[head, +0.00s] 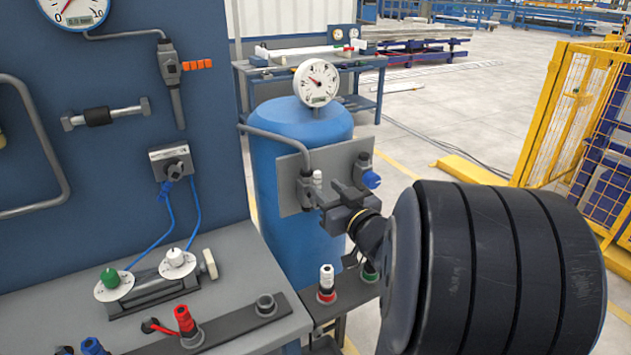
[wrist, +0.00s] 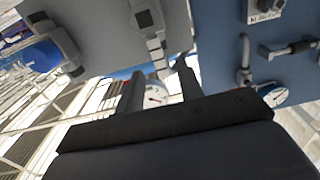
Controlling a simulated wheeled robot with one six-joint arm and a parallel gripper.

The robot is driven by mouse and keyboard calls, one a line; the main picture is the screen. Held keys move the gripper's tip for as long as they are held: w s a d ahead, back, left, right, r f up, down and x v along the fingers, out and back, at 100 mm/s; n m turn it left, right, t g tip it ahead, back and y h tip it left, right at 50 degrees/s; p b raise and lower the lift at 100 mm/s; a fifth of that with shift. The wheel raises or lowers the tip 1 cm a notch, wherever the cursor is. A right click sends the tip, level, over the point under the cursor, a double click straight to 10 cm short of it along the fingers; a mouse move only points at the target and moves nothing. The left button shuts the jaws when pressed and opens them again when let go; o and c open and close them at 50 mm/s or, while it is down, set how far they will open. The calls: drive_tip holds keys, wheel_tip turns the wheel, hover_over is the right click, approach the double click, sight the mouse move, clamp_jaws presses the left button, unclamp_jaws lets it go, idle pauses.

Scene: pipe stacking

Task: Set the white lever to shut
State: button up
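A cream block (head: 210,263) stands just right of the white knob. The setting marks are too small to read. My gripper (head: 334,198) is well to the right of the knobs, in front of a grey plate (head: 292,185). In the wrist view its two fingers (wrist: 160,80) stand apart with no held object visible.
A blue tank (head: 285,150) with a gauge (head: 316,83) stands behind the plate. A blue knob (head: 371,180) sticks out from the plate. A yellow fence (head: 570,110) is at the right, with open floor between.

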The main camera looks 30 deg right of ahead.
sight(319, 182)
drive_tip(key=w, duration=0.5)
drive_tip(key=shift+w, duration=0.1)
clamp_jaws()
idle(0.5)
